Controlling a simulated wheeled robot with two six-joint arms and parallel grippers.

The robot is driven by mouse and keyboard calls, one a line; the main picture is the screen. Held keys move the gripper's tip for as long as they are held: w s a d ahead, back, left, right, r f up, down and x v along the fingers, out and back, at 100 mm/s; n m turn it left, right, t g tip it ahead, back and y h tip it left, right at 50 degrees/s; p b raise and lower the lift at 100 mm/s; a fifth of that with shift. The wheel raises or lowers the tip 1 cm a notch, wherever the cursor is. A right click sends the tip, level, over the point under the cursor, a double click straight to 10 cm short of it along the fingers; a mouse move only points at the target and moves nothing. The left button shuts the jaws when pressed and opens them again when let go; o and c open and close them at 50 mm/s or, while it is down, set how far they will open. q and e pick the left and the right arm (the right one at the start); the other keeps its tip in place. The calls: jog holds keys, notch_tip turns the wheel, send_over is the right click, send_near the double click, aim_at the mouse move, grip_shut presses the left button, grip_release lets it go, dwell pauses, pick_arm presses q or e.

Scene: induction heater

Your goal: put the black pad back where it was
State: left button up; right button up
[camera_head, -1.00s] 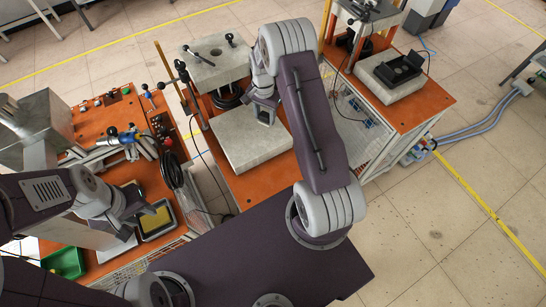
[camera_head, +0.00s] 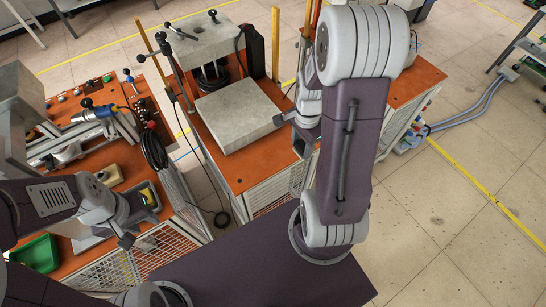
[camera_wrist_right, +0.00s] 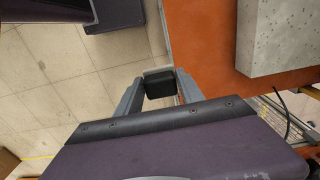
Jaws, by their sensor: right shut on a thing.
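The black pad (camera_wrist_right: 159,84) is a small dark block between the fingertips of my right gripper (camera_wrist_right: 158,88) in the right wrist view. The gripper is shut on it. In the head view my right gripper (camera_head: 288,134) hangs at the right edge of the middle orange table, beside the grey slab; the pad cannot be made out there. In the wrist view the pad is over the floor beside the orange table edge. My left gripper (camera_head: 136,228) is over the left bench's front edge, with its fingers apart and nothing seen between them.
The grey slab (camera_head: 238,113) lies on the middle orange table (camera_head: 247,174), before a press with a grey top plate (camera_head: 204,38). A tall black block (camera_head: 255,51) stands behind it. The left bench holds tools and a green bin (camera_head: 36,254). My right arm hides much of the right table.

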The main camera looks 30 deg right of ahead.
jog(key=p, duration=0.2)
send_over(271, 153)
notch_tip(271, 153, down, 7)
jog(key=shift+w, duration=0.1)
jog(key=shift+f, duration=0.35)
jog(key=f, duration=0.2)
jog(key=shift+s+f, duration=0.2)
jog(key=shift+f, duration=0.2)
jog(key=shift+w+f, duration=0.2)
jog(key=shift+f, duration=0.15)
jog(key=shift+s+f, duration=0.15)
jog(key=o, duration=1.2)
jog(key=shift+o, duration=0.5)
